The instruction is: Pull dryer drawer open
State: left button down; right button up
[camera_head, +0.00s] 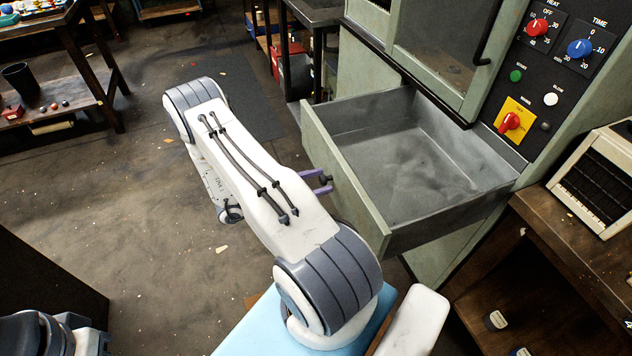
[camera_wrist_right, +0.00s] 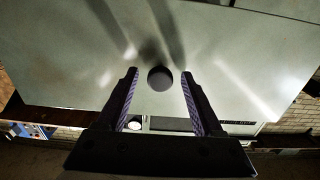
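The dryer drawer (camera_head: 345,178) is grey-green and stands pulled well out of the dryer (camera_head: 400,60). Its grey inside looks empty. A small dark round knob (camera_head: 326,180) sits on the drawer front; it also shows in the right wrist view (camera_wrist_right: 160,78). My right gripper (camera_head: 319,183) is at the drawer front, mostly hidden behind my white arm, with purple finger parts showing. In the wrist view my right gripper (camera_wrist_right: 159,76) is open, its fingers on both sides of the knob with a gap on each side. My left gripper is not in view.
A control panel (camera_head: 548,75) with red and blue dials is on the dryer. A wooden shelf unit (camera_head: 560,265) with a cream box (camera_head: 590,180) stands at the right. A wooden table (camera_head: 75,60) is at the upper left. The floor (camera_head: 150,200) left of my arm is mostly clear.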

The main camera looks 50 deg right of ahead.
jog(key=b+v, duration=0.1)
jog(key=v, duration=0.9)
jog(key=shift+w+a+b, duration=0.2)
jog(key=shift+b, duration=0.15)
jog(key=shift+w, duration=0.1)
